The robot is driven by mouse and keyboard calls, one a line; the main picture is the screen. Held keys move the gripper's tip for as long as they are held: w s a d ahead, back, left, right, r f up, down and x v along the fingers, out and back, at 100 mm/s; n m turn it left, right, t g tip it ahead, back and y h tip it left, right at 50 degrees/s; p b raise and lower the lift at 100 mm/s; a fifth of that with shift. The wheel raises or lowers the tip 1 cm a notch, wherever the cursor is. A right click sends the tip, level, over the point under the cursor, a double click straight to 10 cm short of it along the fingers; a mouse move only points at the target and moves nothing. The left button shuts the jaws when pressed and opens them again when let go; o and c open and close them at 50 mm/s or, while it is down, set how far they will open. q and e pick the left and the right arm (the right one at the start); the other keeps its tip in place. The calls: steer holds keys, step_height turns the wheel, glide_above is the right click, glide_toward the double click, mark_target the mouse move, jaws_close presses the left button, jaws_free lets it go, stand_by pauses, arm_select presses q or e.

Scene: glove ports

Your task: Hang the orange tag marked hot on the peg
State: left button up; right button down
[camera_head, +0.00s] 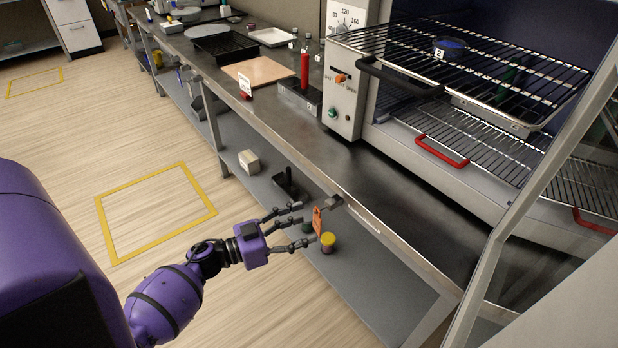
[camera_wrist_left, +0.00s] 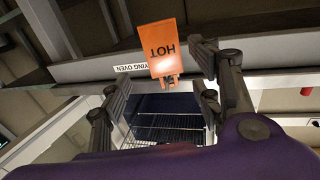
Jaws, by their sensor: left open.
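The orange tag marked HOT (camera_head: 317,221) is at the front edge of the bench. It also shows in the left wrist view (camera_wrist_left: 162,46), with its lettering upside down. My right gripper is not in view.
A grey bracket (camera_head: 333,201) sits on the bench edge near the tag. A yellow-topped jar (camera_head: 328,242) and a dark holder (camera_head: 287,183) stand on the lower shelf (camera_head: 375,290). The oven with wire racks (camera_head: 480,70) stands on the bench. The floor in front is clear.

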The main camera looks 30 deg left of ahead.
mark_target(317, 220)
arm_select(q)
steer(key=x, duration=0.3)
steer(key=shift+w+f, duration=0.2)
steer(key=shift+w, duration=0.05)
steer(key=shift+w+d+f, duration=0.1)
steer(key=shift+w+d, duration=0.1)
steer(key=shift+w, duration=0.15)
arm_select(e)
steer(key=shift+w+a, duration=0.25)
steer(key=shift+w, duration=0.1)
arm_select(q)
steer(key=shift+c, duration=0.5)
steer(key=c, duration=1.2)
steer(key=shift+w+p, duration=0.2)
steer(key=shift+p, duration=0.25)
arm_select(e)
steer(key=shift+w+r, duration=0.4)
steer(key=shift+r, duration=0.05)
arm_select(q)
steer(key=shift+s, duration=0.15)
steer(key=shift+s+a+p, duration=0.2)
steer(key=shift+s+p, duration=0.2)
steer(key=shift+s, duration=0.05)
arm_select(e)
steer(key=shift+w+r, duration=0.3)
arm_select(q)
steer(key=shift+s, duration=0.1)
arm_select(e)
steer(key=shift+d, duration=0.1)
